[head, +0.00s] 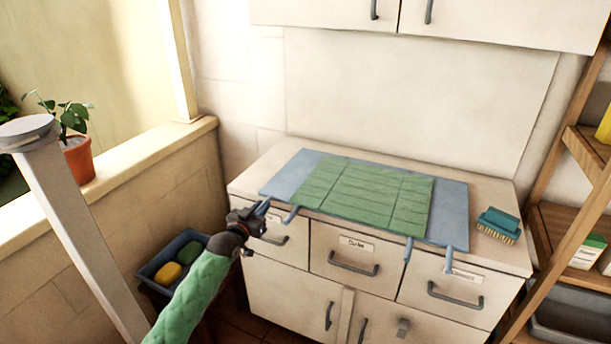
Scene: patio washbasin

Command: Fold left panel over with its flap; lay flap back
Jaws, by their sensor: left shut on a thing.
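A blue cloth (455,205) lies spread on the counter, with a green panel (365,195) marked by crease or seam lines covering its middle. Blue shows at the left (285,180) and right of the green. Narrow blue straps hang over the counter's front edge, one at the left (291,213) and two at the right (408,249). My left gripper (261,208) is at the front left corner of the cloth, shut on a bit of blue there. The jaws are small in view, so which part of the cloth they hold is hard to tell. My right gripper is out of view.
A teal brush (498,223) lies right of the cloth. A dark bin (157,265) with yellow and green items stands below left. A potted plant (80,158) is on the ledge. A wooden shelf (560,215) stands at right. Drawer handles stick out below the counter.

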